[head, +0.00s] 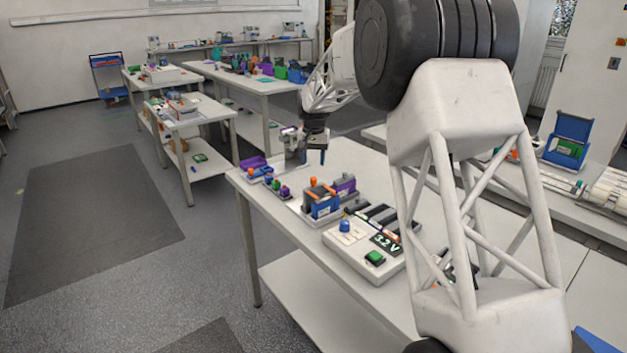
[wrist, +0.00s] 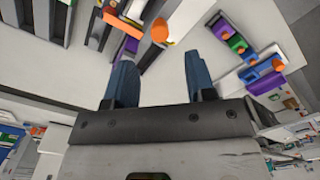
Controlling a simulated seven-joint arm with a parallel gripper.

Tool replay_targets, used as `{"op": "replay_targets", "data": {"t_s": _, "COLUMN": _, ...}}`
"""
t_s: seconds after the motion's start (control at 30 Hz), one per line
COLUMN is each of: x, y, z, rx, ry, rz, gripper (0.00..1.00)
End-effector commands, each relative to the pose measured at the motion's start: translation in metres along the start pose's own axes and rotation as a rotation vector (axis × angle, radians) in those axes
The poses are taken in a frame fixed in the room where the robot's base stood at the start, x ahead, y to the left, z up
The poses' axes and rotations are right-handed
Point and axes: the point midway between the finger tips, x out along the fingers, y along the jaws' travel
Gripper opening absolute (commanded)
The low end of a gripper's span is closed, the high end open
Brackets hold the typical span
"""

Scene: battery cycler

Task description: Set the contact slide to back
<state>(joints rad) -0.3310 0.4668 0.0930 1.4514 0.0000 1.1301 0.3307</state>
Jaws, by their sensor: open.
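My gripper (head: 315,150) hangs above the far end of the near bench in the head view. In the wrist view its two blue fingers (wrist: 160,74) stand apart with nothing between them. A blue and grey holder with orange knobs (head: 322,203) stands on the bench, nearer than my gripper. In the wrist view an orange knob (wrist: 160,29) on a dark grey part lies just beyond the fingertips, apart from them. I cannot tell for sure which part is the contact slide, or its setting.
A white cycler box (head: 350,262) with a blue knob, green button and "3.2 V" display stands nearer on the bench. A row of colored pegs (wrist: 246,55) lies right of my fingers in the wrist view. A purple tray (head: 254,164) sits at the far bench end.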

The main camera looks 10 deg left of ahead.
Motion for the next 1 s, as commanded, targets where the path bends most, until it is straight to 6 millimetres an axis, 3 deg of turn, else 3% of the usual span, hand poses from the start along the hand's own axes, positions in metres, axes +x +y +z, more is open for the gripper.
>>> {"op": "replay_targets", "data": {"t_s": 0.27, "x": 0.015, "y": 0.000, "z": 0.000, "rx": 0.000, "ry": -0.002, "rz": 0.001, "gripper": 0.50}}
{"op": "replay_targets", "data": {"t_s": 0.7, "x": 0.065, "y": 0.000, "z": 0.001, "rx": 0.000, "ry": -0.002, "rz": 0.001, "gripper": 0.50}}
{"op": "replay_targets", "data": {"t_s": 1.0, "x": 0.077, "y": 0.000, "z": 0.000, "rx": 0.000, "ry": 0.000, "rz": 0.000, "gripper": 0.50}}
